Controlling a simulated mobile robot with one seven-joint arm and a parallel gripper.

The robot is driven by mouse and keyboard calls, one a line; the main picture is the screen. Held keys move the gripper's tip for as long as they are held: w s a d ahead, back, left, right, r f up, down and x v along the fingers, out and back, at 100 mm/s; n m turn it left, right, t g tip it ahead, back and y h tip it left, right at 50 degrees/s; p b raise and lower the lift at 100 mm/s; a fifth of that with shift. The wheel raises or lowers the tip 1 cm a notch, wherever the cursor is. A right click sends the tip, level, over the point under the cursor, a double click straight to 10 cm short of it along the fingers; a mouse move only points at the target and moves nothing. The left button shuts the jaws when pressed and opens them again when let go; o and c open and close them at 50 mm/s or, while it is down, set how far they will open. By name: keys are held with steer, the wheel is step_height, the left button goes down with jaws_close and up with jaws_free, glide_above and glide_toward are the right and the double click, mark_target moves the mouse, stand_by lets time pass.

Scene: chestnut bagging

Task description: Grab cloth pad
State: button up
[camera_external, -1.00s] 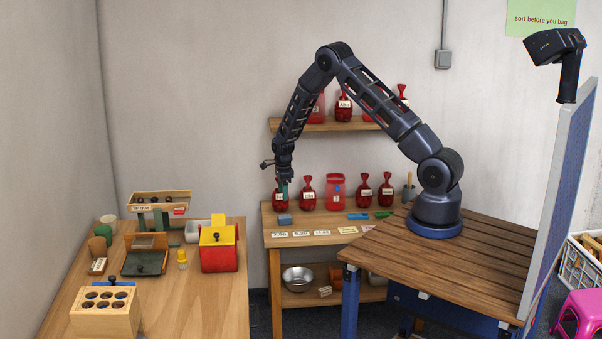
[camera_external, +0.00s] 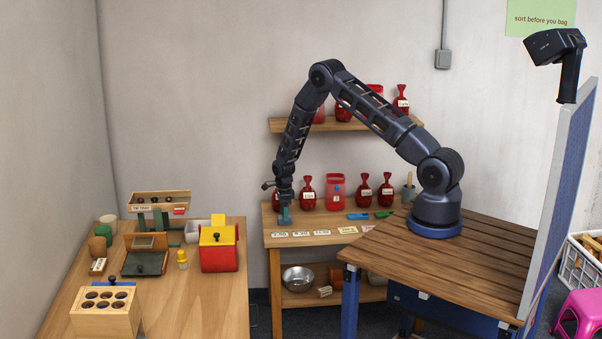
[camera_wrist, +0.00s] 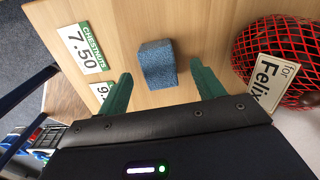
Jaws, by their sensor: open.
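The cloth pad (camera_wrist: 157,66) is a small blue-grey speckled block on the wooden side table. In the wrist view it lies between and just ahead of my gripper's two green fingers, with a gap on each side. My gripper (camera_wrist: 160,88) is open and empty. In the external view my gripper (camera_external: 285,215) points down at the left end of the side table (camera_external: 320,228), with its fingers low over the pad. The pad is mostly hidden behind the fingers there.
A red netted bag labelled "for Felix" (camera_wrist: 285,60) stands close to the right finger. A price card "7.50" (camera_wrist: 80,48) lies left of the fingers. More red bags (camera_external: 308,193) stand along the back of the side table. A shelf (camera_external: 290,125) hangs above.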

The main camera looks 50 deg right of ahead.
steer(key=shift+s+f, duration=0.1)
steer(key=shift+f, duration=1.4)
steer(key=c, duration=1.1)
steer(key=shift+o, duration=0.2)
